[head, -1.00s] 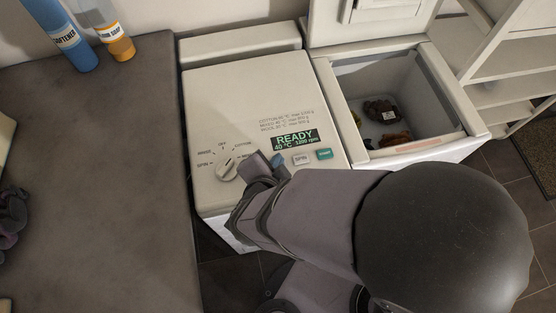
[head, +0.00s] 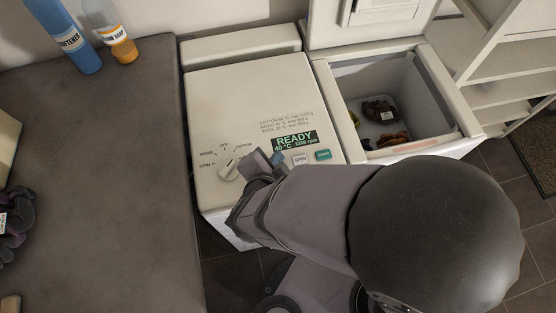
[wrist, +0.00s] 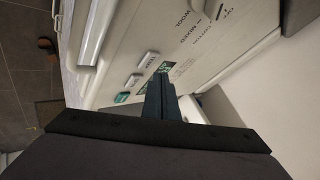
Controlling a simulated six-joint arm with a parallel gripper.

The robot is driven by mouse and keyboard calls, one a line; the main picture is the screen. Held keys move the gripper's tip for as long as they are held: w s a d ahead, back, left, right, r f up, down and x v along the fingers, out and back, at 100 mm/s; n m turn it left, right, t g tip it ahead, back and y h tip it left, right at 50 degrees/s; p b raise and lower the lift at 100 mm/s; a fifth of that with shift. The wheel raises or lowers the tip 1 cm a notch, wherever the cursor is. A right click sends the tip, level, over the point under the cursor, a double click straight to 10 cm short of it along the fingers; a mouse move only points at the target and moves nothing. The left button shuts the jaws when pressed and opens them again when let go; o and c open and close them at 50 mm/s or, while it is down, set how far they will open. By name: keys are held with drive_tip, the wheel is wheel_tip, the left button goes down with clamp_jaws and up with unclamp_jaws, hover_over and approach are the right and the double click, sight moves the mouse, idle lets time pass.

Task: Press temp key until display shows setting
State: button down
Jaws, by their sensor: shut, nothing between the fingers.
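The display (head: 294,141) on the left machine's top panel reads READY, 40 °C and 1200 rpm. Below it stand the SPIN key (head: 301,159) and the green START key (head: 323,155). The temp key is not visible in the head view, where my gripper covers the panel left of the SPIN key. My gripper (head: 276,158) is shut and empty, its blue-grey fingertips at the panel just below the display's left end. Whether they touch a key cannot be told.
A programme dial (head: 228,170) sits left of my gripper. The right machine's tub (head: 428,85) is open with dark laundry inside. A grey counter (head: 110,180) holds a blue softener bottle (head: 65,38) and an orange-based bottle (head: 118,42).

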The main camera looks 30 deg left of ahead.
drive_tip(key=shift+r+p, duration=2.2)
drive_tip(key=shift+r, duration=0.05)
